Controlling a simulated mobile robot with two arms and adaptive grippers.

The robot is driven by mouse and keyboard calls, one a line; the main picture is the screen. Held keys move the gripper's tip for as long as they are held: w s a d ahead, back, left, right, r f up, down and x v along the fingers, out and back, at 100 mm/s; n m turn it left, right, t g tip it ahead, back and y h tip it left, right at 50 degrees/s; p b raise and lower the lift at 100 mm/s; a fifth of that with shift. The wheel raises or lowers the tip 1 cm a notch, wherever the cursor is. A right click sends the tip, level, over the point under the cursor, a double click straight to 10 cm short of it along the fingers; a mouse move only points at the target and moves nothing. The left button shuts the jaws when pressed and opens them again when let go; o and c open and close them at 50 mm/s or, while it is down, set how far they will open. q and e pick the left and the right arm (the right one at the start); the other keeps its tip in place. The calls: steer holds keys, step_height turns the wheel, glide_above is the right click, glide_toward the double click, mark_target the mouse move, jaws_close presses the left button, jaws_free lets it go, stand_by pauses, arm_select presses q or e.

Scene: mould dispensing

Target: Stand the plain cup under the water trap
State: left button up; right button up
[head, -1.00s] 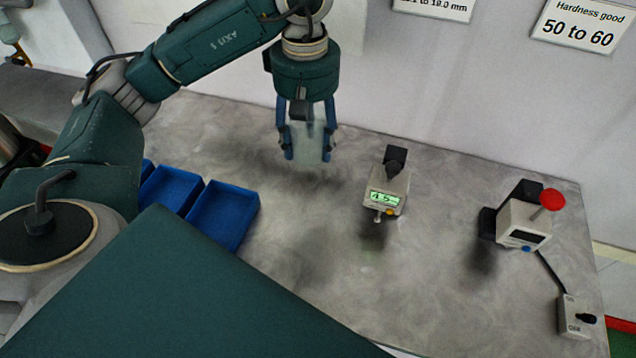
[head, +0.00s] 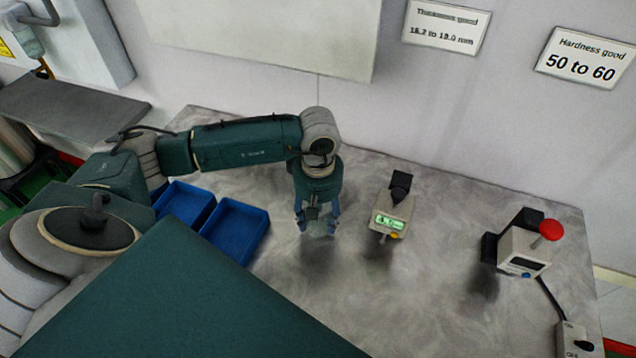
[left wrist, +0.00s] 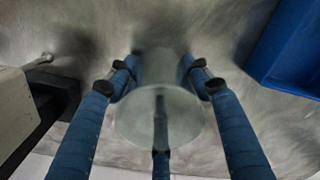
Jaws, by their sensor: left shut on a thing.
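My left gripper (head: 318,215) is shut on a clear, frosted, plain cup (left wrist: 158,118). In the left wrist view its blue fingers stand on both sides of the cup, with another finger across it. In the head view the cup (head: 319,230) is small and faint below the fingers, over the grey bench. I cannot tell if it touches the bench. My right gripper is not in view.
Blue trays (head: 234,229) stand left of the gripper. A gauge with a green display (head: 391,216) stands close on its right. A tester with a red knob (head: 522,246) and a switch box (head: 573,342) are farther right. The bench (head: 440,290) is clear in front.

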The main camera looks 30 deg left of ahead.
arm_select(q)
steer(key=shift+f, duration=0.1)
steer(key=shift+f+b, duration=0.2)
steer(key=shift+b, duration=0.15)
steer(key=o, duration=1.1)
steer(key=shift+r, duration=0.1)
steer(key=shift+r, duration=0.1)
